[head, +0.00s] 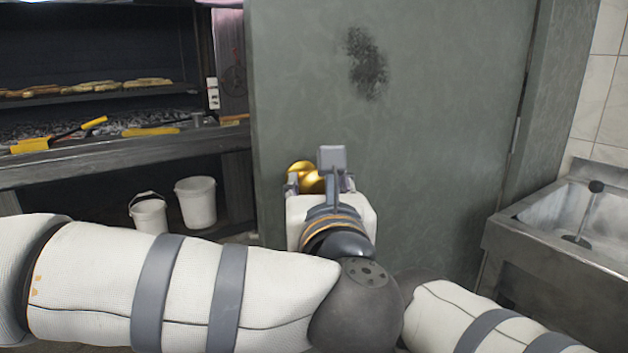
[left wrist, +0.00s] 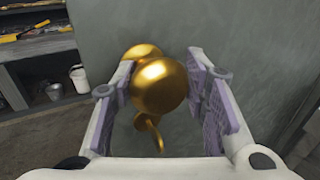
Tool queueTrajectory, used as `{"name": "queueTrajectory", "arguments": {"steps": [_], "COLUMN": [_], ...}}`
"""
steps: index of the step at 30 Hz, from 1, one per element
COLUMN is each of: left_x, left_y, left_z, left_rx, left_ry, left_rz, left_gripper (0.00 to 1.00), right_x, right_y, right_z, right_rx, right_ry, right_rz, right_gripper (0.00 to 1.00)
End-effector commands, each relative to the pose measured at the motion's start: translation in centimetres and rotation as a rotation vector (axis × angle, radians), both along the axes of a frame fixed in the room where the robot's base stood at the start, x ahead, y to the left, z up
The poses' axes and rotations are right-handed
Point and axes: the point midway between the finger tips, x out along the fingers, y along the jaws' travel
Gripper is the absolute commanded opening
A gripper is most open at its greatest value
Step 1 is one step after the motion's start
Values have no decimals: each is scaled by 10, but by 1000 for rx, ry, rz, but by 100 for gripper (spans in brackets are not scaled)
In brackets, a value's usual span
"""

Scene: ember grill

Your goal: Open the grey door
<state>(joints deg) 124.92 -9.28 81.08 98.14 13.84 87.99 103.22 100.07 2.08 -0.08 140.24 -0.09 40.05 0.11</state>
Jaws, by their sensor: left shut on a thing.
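The grey door (head: 420,150) fills the middle of the head view, a dark smudge high on it. Its free edge is on the left, and the grill area shows past that edge. How far it stands open is unclear. A gold door knob (head: 301,168) sits near that edge, partly hidden by my left gripper (head: 320,185). In the left wrist view the round gold knob (left wrist: 160,84) lies between the purple-padded fingers, which are shut on it. A curved gold part hangs below it. My right gripper is not in view.
A grill counter (head: 80,160) with yellow-handled tools stands at left, with shelves of food above. Two white buckets, one of them here (head: 196,202), stand on the floor under it. A metal sink (head: 570,230) stands close to the door's right side.

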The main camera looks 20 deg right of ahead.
Motion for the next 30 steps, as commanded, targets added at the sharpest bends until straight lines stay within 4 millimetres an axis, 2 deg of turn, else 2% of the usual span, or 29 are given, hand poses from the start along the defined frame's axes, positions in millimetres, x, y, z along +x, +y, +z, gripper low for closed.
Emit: {"name": "queueTrajectory", "arguments": {"steps": [11, 12, 15, 25, 30], "left_x": [0, 0, 0, -6, -44], "left_y": [0, 0, 0, 1, 11], "left_z": [-2, -2, -1, -1, -1], "left_rx": [1, 1, 1, 0, 1], "left_ry": [3, 3, 2, 1, 2], "left_rz": [0, 0, 0, -1, -5], "left_gripper": [0, 43, 61, 61, 61], "right_x": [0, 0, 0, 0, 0], "right_y": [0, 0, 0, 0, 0], "right_z": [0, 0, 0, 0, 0], "right_rx": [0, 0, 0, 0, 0], "right_ry": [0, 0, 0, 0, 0], "right_rz": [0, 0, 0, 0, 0], "right_gripper": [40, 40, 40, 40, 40]}}
